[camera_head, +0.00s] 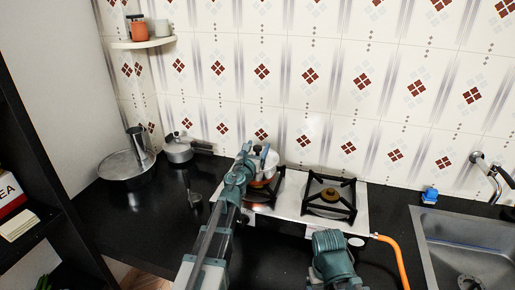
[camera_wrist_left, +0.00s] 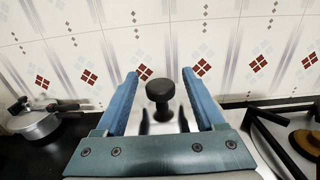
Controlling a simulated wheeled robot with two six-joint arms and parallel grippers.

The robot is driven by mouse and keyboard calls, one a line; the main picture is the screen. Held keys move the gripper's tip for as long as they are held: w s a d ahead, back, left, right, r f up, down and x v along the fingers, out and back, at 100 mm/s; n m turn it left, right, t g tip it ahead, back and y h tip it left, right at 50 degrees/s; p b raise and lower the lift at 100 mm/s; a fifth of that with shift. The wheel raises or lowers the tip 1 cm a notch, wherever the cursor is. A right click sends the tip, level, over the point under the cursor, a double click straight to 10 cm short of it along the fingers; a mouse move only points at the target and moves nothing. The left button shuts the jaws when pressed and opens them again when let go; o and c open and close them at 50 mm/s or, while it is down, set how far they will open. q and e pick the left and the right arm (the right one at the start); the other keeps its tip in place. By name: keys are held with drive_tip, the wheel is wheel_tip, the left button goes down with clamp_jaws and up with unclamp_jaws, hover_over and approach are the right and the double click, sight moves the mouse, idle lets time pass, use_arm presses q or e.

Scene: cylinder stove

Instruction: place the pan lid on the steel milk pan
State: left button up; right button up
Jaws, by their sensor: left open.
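My left gripper (camera_head: 262,156) is over the left burner of the stove, with its blue fingers apart. In the left wrist view a black lid knob (camera_wrist_left: 160,90) stands between the open fingers (camera_wrist_left: 160,78), with visible gaps on both sides. Shiny steel shows below the knob. In the head view a steel vessel with a copper-coloured lower part (camera_head: 262,183) is under the left gripper, partly hidden by it. Whether the lid rests on that vessel I cannot tell. A steel pan with a dark handle (camera_head: 178,151) stands on the counter at the back left, also in the wrist view (camera_wrist_left: 36,125).
The stove's right burner (camera_head: 330,194) is empty. A large round pan (camera_head: 126,166) with an upright steel cylinder (camera_head: 138,140) and a dark ladle-like utensil (camera_head: 194,198) are on the left counter. An orange hose (camera_head: 394,258), a blue item (camera_head: 429,195) and a sink (camera_head: 460,240) are at right.

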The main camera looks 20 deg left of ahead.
use_arm(q)
drive_tip(key=shift+r, duration=0.1)
drive_tip(key=shift+r+p, duration=0.5)
drive_tip(key=shift+p, duration=0.1)
use_arm(e)
drive_tip(key=shift+r, duration=0.55)
use_arm(q)
drive_tip(key=shift+s+r, duration=0.1)
drive_tip(key=shift+s, duration=0.2)
use_arm(e)
drive_tip(key=shift+r, duration=0.15)
use_arm(q)
drive_tip(key=s, duration=1.1)
drive_tip(key=shift+s+a, duration=0.2)
drive_tip(key=shift+s, duration=0.05)
